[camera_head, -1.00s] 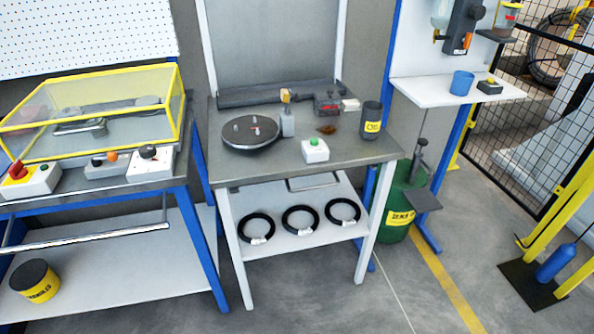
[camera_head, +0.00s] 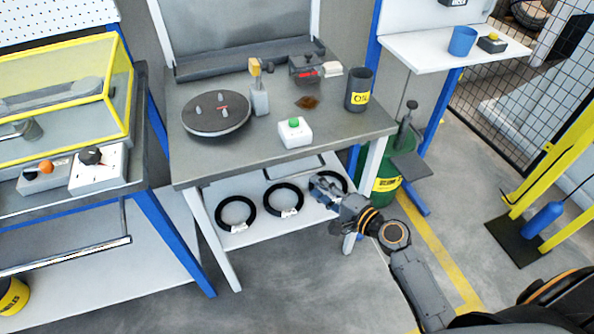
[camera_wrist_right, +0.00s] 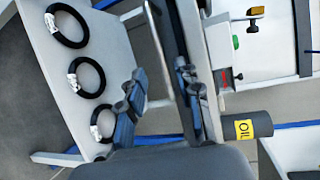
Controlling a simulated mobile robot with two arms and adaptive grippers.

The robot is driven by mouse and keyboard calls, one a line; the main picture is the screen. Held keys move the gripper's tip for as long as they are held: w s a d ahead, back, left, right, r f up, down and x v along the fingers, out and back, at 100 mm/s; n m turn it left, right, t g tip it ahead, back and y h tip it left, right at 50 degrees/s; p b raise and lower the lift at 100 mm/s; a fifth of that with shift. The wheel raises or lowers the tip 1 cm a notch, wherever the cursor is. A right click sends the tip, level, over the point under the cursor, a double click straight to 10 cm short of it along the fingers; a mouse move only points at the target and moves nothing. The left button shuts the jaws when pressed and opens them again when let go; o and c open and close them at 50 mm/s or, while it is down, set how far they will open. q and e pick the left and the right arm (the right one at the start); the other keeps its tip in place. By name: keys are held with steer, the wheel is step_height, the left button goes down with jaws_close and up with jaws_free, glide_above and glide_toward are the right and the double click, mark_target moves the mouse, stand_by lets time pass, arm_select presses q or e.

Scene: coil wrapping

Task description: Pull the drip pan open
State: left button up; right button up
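The drip pan sits under the grey tabletop of the middle bench; its metal handle bar (camera_head: 292,170) shows below the front edge, and the pan itself is mostly hidden. In the right wrist view the handle (camera_wrist_right: 158,45) is a pale bar running nearly upright. My right gripper (camera_head: 323,186) is just below the right end of the handle, in front of the lower shelf. In the right wrist view its fingers (camera_wrist_right: 160,92) are apart, with the bar's end in the gap as seen there; I cannot tell whether they touch it. My left gripper is not in view.
Black rings (camera_head: 237,213) lie on the white lower shelf behind my gripper. A turntable (camera_head: 216,114), a green-button box (camera_head: 295,133), an oil cup (camera_head: 358,90) and a brown stain (camera_head: 307,102) are on the tabletop. A green drum (camera_head: 383,190) stands right of the bench.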

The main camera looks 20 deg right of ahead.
mark_target(298, 175)
steer(key=x, duration=0.8)
steer(key=shift+w+f, duration=0.2)
steer(key=shift+w, duration=0.05)
jaws_close()
